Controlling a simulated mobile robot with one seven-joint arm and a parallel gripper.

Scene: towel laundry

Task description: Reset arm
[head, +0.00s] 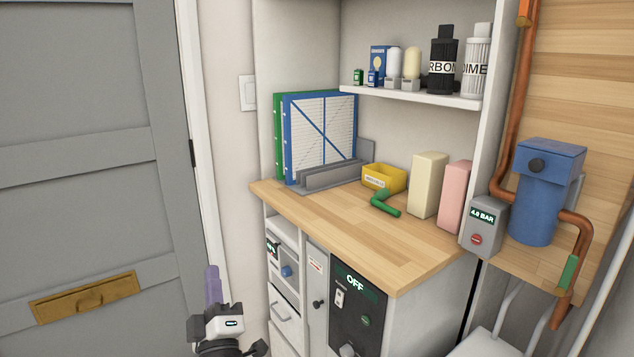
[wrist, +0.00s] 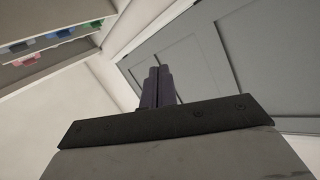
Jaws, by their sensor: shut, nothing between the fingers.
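My gripper (head: 213,275) is low in the head view, left of the wooden counter and in front of the pale wall. Its purple fingers point upward and are together, with nothing between them. In the wrist view my gripper (wrist: 158,72) also shows with its dark fingers closed side by side. It touches nothing that I can see. Most of my arm is below the picture's edge.
A grey door (head: 80,190) with a brass letter slot (head: 85,297) is on the left. A blue housing (head: 540,195) with copper pipes is at right.

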